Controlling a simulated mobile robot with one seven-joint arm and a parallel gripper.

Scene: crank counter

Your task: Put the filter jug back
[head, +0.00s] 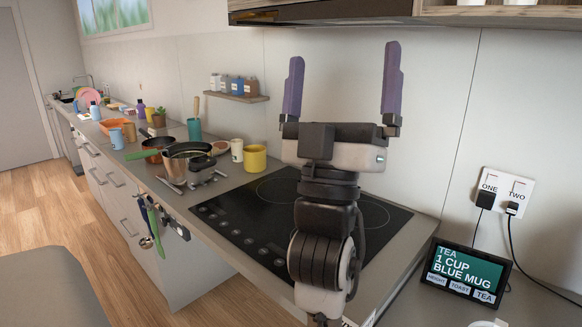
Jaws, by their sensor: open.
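My gripper (343,70) is raised in the middle of the head view, in front of the wall above the hob. Its two purple fingers point up and stand wide apart, with nothing between them. I cannot make out a filter jug in this view. My arm hides part of the hob and the wall behind it.
The black hob (250,226) is bare where it shows. A yellow pot (255,158), a cream mug (237,150) and a steel pot (186,164) stand left of it. A small shelf (237,97) holds several jars. A screen (466,272) stands at the right below a socket (505,190).

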